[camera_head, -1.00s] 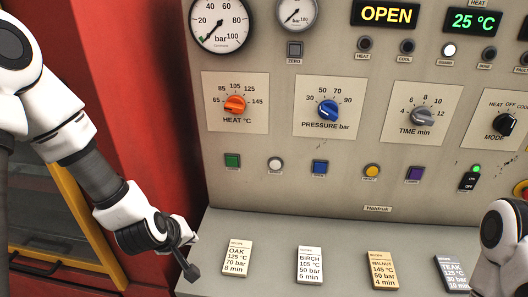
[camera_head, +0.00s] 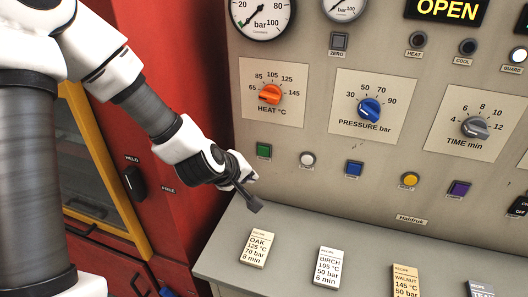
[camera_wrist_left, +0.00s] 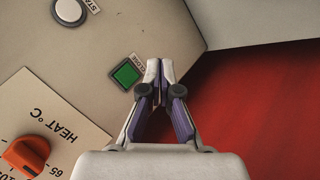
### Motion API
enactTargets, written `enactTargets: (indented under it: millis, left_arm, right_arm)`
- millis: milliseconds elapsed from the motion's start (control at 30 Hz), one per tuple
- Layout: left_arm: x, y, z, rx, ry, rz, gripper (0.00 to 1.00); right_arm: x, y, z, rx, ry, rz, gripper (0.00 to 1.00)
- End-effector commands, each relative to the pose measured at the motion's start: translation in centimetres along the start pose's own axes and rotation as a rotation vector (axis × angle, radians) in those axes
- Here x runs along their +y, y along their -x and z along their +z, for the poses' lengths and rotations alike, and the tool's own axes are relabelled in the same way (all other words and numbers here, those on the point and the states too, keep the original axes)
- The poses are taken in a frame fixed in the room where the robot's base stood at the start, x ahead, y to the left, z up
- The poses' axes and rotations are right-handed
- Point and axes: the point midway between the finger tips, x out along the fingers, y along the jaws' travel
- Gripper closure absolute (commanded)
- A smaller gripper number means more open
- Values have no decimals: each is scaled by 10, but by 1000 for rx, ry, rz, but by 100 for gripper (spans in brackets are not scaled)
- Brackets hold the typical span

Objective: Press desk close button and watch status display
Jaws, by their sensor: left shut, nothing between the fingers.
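The green close button (camera_head: 263,150) sits at the left of the button row on the press panel. In the left wrist view the green button (camera_wrist_left: 126,73), labelled CLOSE, is just left of the fingertips. My left gripper (camera_head: 254,204) is below and slightly left of the button in the head view. Its fingers (camera_wrist_left: 160,70) are shut with nothing between them, and the button's face is uncovered. I cannot tell the exact gap to the panel. The status display (camera_head: 447,9) reads OPEN in yellow at the top. My right gripper is out of view.
White (camera_head: 307,159), blue (camera_head: 354,169), yellow (camera_head: 409,180) and purple (camera_head: 459,189) buttons continue the row. The HEAT knob (camera_head: 270,94) is above. Recipe cards, including OAK (camera_head: 258,248), lie on the sloping ledge (camera_head: 290,250). A red housing (camera_head: 190,90) stands at left.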

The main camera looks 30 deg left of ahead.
Motion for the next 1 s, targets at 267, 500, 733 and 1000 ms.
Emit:
enactTargets:
  millis: [267,500,733,1000]
  left_arm:
    - [21,-29,-21,1,-1,1,100]
    - [33,-45,-33,1,0,0,100]
    - [34,-47,-34,0,0,0,100]
    - [34,-47,-34,0,0,0,100]
  right_arm:
    - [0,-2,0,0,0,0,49]
    - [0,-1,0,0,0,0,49]
    - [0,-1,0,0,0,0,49]
    - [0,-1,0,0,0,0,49]
